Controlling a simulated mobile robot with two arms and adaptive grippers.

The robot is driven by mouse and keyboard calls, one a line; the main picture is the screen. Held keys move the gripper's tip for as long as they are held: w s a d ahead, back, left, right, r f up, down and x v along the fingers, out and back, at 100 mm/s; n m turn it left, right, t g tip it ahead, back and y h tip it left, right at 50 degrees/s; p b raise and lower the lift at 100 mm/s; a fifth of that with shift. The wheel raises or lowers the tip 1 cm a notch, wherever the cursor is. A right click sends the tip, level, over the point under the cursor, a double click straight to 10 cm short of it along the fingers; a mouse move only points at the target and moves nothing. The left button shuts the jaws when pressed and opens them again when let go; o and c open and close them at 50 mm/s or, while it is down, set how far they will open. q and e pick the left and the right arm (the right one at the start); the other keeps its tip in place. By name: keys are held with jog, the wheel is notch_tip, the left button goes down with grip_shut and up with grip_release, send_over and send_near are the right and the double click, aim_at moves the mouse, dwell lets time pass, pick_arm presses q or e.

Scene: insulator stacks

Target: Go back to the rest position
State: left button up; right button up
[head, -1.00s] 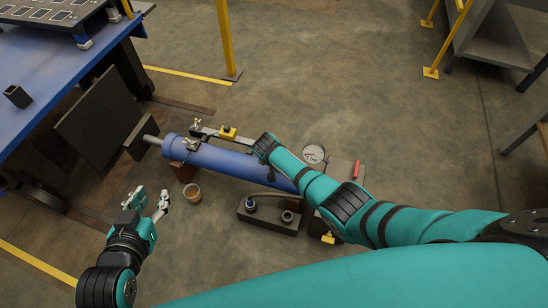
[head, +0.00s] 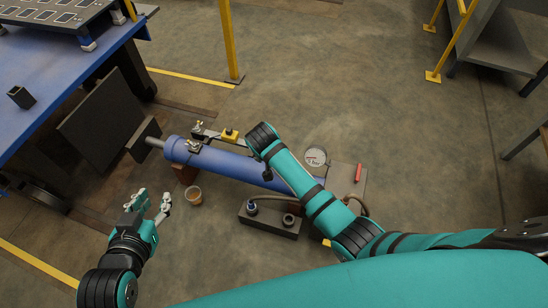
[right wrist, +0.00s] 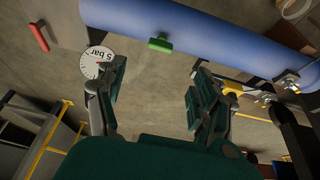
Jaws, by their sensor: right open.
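A round gauge (head: 315,157) and a red handle (head: 359,172) lie right of the cylinder. A blue table (head: 60,95) stands at left. Open floor lies beyond the cylinder.

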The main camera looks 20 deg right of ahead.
dwell(0.3)
